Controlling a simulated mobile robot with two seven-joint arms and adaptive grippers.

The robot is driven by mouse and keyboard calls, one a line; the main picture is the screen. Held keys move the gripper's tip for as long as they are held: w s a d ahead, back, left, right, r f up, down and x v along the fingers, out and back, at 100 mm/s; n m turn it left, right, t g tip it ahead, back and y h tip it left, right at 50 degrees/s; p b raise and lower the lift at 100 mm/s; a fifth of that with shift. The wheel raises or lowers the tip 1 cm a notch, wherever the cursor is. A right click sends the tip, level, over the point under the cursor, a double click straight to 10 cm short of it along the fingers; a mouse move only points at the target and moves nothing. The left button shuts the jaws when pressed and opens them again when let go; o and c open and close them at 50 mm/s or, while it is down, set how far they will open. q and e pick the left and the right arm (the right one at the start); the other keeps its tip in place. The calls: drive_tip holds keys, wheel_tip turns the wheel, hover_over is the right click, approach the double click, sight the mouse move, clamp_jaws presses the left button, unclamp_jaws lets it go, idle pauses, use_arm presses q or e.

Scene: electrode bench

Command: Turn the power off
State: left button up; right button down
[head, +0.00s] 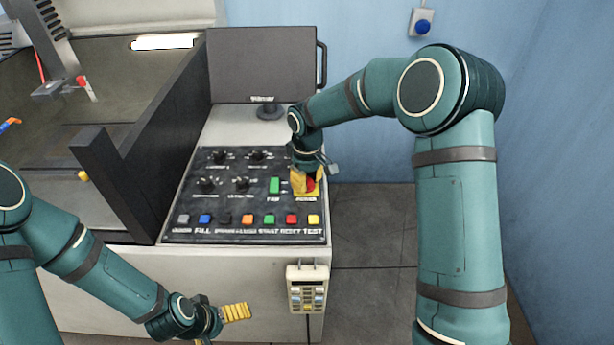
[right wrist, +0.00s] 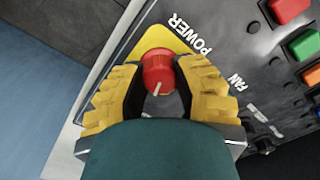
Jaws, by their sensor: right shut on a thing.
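The red power knob (right wrist: 158,72) sits on a yellow plate labelled POWER at the right edge of the black control panel. In the head view the knob (head: 310,184) is partly hidden by my right gripper (head: 304,182). In the right wrist view my right gripper (right wrist: 157,80) has its yellow ridged fingers on both sides of the knob, shut on it. A short white mark on the knob points down and slightly left in that view. My left gripper (head: 232,313) hangs low at the front left, in front of the machine; its opening is not clear.
The control panel (head: 210,228) carries several coloured buttons, black knobs and a green FAN switch (head: 274,186). A dark monitor (head: 262,65) stands behind it. A handheld pendant (head: 307,288) hangs on the front.

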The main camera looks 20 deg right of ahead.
sight(307, 181)
drive_tip(key=shift+n+p, duration=0.6)
drive_tip(key=shift+n, duration=1.2)
drive_tip(key=shift+f, duration=0.1)
drive_tip(key=c, duration=0.6)
unclamp_jaws()
drive_tip(key=shift+r, duration=0.2)
wheel_tip(307, 181, up, 12)
drive_tip(key=shift+f, duration=0.15)
